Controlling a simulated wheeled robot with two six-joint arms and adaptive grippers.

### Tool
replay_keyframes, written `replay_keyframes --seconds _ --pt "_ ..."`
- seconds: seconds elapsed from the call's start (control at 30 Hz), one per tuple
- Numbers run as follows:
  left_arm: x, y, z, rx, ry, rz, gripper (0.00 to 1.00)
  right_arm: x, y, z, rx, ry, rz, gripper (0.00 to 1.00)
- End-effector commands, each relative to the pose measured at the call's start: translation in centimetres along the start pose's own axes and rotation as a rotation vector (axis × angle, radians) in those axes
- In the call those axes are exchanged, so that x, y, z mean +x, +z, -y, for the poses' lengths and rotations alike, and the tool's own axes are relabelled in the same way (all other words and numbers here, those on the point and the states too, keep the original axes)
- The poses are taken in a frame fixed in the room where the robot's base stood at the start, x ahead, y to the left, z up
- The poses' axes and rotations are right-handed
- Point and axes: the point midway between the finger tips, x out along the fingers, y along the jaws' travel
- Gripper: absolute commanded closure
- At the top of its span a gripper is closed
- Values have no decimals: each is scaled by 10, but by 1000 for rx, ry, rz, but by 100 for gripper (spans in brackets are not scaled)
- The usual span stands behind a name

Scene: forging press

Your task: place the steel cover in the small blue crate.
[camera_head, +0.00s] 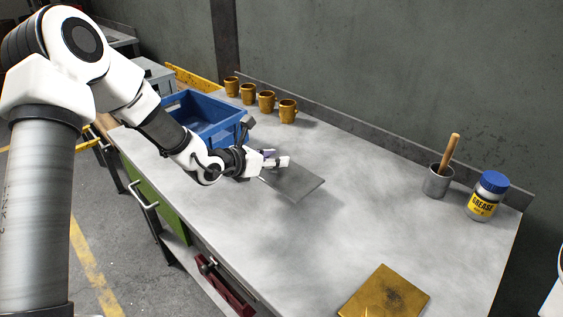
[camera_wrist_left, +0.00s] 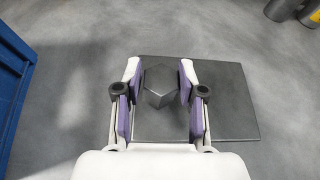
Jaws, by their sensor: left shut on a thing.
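The steel cover is a dark grey flat plate (camera_head: 296,182) over the middle of the workbench, with a shadow on the bench below it. In the left wrist view the cover (camera_wrist_left: 235,105) has a raised hexagonal knob (camera_wrist_left: 160,84). My left gripper (camera_head: 276,162) is shut on that knob, with its purple pads (camera_wrist_left: 158,90) on either side. The small blue crate (camera_head: 222,110) stands left of and behind the gripper, partly hidden by my left arm. Its blue wall (camera_wrist_left: 14,75) shows at the left of the left wrist view. My right gripper is out of view.
Several brass-coloured mugs (camera_head: 288,111) stand in a row along the back. A grey cup with a wooden handle (camera_head: 437,182) and a grease jar (camera_head: 487,197) stand at the right. A yellow plate (camera_head: 385,294) lies at the front. The bench (camera_head: 350,215) between is clear.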

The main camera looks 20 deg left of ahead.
Motion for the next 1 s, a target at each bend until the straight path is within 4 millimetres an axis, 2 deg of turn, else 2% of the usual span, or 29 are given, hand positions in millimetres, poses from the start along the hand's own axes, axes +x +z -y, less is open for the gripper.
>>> replay_keyframes --seconds 0.03,0.2,0.4,0.57,0.8,1.0 --pt "6 6 -13 2 5 5 100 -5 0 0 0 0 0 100" --pt "29 15 -52 3 4 5 100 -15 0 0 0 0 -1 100" --pt "52 22 -91 3 3 4 100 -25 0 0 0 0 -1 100" --pt "60 20 -101 1 1 3 100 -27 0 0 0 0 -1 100" --pt "72 -9 -102 1 0 2 100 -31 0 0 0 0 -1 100" --pt "73 -11 -102 1 1 4 100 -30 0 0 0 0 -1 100"
